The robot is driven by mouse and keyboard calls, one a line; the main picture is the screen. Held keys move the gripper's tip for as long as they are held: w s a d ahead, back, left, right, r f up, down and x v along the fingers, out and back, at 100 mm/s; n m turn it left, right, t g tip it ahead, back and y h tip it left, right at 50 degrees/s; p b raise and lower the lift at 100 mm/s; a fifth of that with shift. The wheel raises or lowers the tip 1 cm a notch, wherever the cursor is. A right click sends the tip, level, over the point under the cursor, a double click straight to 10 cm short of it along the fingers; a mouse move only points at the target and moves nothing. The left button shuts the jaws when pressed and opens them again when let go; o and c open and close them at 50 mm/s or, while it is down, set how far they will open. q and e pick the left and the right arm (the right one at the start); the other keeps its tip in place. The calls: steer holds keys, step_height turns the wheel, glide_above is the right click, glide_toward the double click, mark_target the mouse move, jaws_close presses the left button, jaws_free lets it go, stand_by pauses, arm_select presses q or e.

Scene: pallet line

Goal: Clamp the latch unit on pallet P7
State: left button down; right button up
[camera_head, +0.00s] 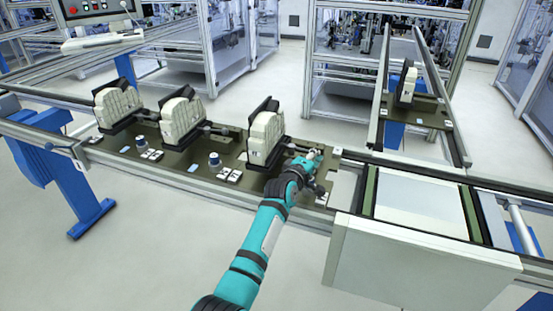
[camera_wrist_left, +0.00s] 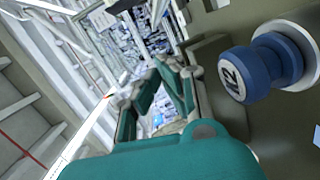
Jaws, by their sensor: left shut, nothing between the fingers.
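A dark pallet plate (camera_head: 232,182) lies on the conveyor and carries several pale units in black holders. The nearest pale unit (camera_head: 265,137) stands upright just left of my left gripper (camera_head: 316,170). A clamp-like part (camera_head: 300,148) sits to its right, partly hidden by the gripper. My left gripper is shut and empty, low over the plate's right end; I cannot tell whether it touches anything. In the left wrist view its fingers (camera_wrist_left: 160,78) converge, and a blue knob (camera_wrist_left: 262,70) with a white marking is beside them on the right. The pallet number is not readable.
Two more pale units (camera_head: 119,106) (camera_head: 182,117) stand to the left on the line. Another pallet (camera_head: 427,113) with a unit sits on the side conveyor at the back right. A grey box-like cover (camera_head: 425,262) stands right of my arm.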

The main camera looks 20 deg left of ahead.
arm_select(q)
steer(key=shift+w+d, duration=0.25)
steer(key=shift+w, duration=0.25)
arm_select(e)
steer(key=shift+a+f, duration=0.1)
steer(key=shift+a, duration=0.3)
steer(key=shift+d, duration=0.3)
